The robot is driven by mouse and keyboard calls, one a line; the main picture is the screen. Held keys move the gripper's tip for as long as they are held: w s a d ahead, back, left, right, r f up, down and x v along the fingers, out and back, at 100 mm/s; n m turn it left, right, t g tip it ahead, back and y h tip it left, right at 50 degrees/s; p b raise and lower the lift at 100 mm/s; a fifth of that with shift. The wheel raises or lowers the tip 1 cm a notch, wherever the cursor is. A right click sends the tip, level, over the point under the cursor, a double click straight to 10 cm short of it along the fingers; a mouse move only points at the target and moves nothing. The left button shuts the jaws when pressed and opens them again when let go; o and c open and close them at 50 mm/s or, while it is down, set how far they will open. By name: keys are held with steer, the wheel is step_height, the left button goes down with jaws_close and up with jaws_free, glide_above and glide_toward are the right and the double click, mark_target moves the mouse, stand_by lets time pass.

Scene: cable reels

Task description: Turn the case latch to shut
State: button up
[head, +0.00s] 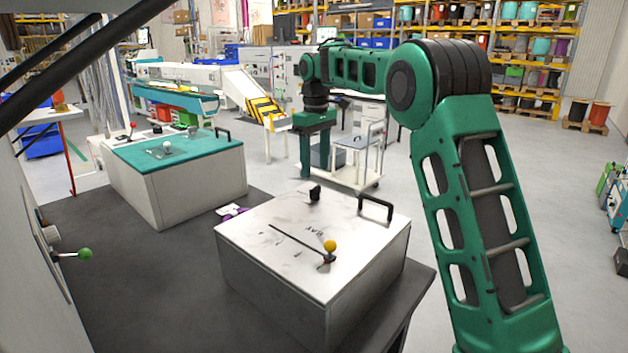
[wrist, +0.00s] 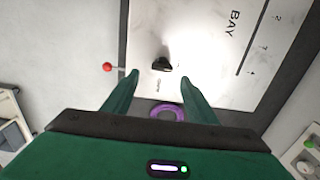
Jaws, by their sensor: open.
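The white case (head: 285,235) stands on the dark table in the head view, its lid marked BAY. A small black latch knob (head: 315,192) sits near the lid's back edge. In the wrist view the latch knob (wrist: 161,65) lies just beyond my fingertips, between their lines, with a small label beside it too small to read surely. My gripper (head: 315,172) points down over the knob in the head view. In the wrist view my gripper (wrist: 158,76) is open, with nothing between its fingers; I cannot tell how far above the knob it is.
The lid also bears a slot with a yellow-ball lever (head: 330,246) and a black handle (head: 376,207). A purple ring (wrist: 167,112) lies beside the case. A red ball (wrist: 107,67) shows left of my fingers.

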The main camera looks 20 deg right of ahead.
mark_target(316, 187)
step_height(316, 187, up, 4)
steer(key=shift+r, duration=0.25)
steer(key=shift+d, duration=0.1)
